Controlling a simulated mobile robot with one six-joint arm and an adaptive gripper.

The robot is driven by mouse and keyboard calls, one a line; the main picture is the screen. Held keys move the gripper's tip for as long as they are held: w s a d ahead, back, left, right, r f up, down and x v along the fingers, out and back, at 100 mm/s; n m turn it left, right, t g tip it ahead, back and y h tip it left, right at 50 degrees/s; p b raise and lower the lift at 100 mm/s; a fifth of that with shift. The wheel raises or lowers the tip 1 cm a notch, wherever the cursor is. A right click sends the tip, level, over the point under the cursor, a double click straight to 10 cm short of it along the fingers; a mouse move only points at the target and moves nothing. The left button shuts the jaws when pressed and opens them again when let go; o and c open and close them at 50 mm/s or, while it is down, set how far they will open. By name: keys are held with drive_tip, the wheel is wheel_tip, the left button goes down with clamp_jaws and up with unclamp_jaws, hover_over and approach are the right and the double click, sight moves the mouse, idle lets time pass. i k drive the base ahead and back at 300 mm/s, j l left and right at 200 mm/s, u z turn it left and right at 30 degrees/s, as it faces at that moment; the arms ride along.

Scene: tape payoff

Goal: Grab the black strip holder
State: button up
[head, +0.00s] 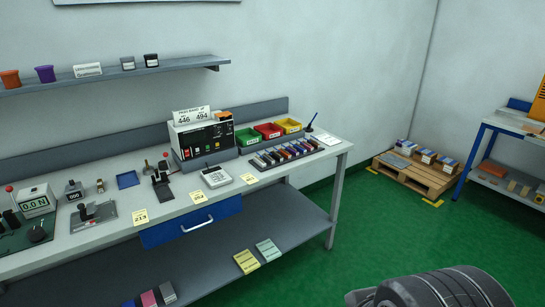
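A small black holder-like device (162,187) with an upright part stands on the grey workbench (300,182), left of the white-and-black machine. It is small in the head view, and I cannot tell for sure that it is the strip holder. A long dark rack (256,165) with several coloured pieces in a row lies on the bench further right. Nothing touches either one. A dark, ribbed part of my arm shows at the bottom right, far from the bench items. My gripper's fingers are not visible.
A machine (206,140) and green, red and yellow bins (291,126) stand at the bench's back. A blue drawer (190,222) with a handle is below the benchtop. A pallet (414,177) with boxes stands in the corner. The green floor (345,235) right of the bench is clear.

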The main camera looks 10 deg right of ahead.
sight(275, 155)
drive_tip(key=i+l+u, duration=0.45)
drive_tip(key=i+l, duration=0.5)
drive_tip(key=i, duration=0.35)
drive_tip(key=i+l+u, duration=0.45)
drive_tip(key=i+l, duration=0.75)
drive_tip(key=l, duration=0.2)
